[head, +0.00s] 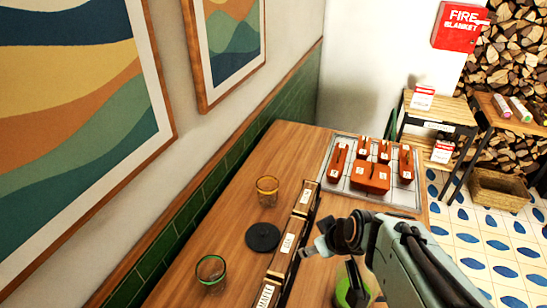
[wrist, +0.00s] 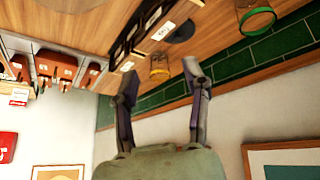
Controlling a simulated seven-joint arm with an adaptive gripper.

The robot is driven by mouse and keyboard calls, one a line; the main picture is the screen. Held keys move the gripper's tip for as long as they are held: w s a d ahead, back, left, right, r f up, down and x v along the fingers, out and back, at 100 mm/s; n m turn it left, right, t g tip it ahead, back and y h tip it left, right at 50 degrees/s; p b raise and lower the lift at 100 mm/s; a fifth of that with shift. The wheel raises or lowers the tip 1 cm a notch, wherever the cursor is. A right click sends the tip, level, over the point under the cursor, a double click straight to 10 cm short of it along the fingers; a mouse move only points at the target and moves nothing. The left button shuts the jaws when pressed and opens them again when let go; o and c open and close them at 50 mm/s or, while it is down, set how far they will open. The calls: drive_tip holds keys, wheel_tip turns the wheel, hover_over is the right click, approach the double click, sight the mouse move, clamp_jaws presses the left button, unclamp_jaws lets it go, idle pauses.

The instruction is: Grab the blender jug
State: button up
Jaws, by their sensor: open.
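No thing in view is clearly a blender jug. A green object (head: 343,290), partly hidden behind my arm at the bottom of the head view, may be it, but I cannot tell. My gripper (head: 318,238) is over the wooden table, right of the row of labelled dark boxes. In the wrist view its two fingers (wrist: 160,76) stand wide apart with nothing held between them. The yellow-rimmed glass (head: 267,190) shows beyond the fingers in the wrist view (wrist: 159,68). The green-rimmed glass (head: 210,270) stands nearer on the table.
The row of labelled dark boxes (head: 289,243) runs along the wooden table (head: 222,232). A black disc (head: 262,237) lies left of it. A tray (head: 345,190) with several orange-brown labelled containers (head: 371,177) sits at the far end. A tiled wall borders the left side.

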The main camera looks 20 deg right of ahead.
drive_tip(key=s+d+f+m+g+h, duration=0.1)
drive_tip(key=s+d+f+m, duration=0.3)
drive_tip(key=s+d, duration=0.3)
drive_tip(key=s+d+f+m+g+h, duration=0.1)
drive_tip(key=s+d+f+m+g, duration=0.1)
drive_tip(key=s+d+f+m, duration=0.35)
drive_tip(key=shift+n+t, duration=0.3)
drive_tip(key=shift+n, duration=0.45)
drive_tip(key=shift+w+d+f, duration=0.55)
drive_tip(key=shift+d+f, duration=0.3)
drive_tip(key=shift+f, duration=0.55)
drive_tip(key=shift+w+d+f, duration=0.5)
drive_tip(key=shift+d+f, duration=0.3)
drive_tip(key=shift+f, duration=0.55)
drive_tip(key=shift+w+d+f, duration=0.55)
drive_tip(key=shift+d+f, duration=0.3)
drive_tip(key=shift+f, duration=0.55)
clamp_jaws()
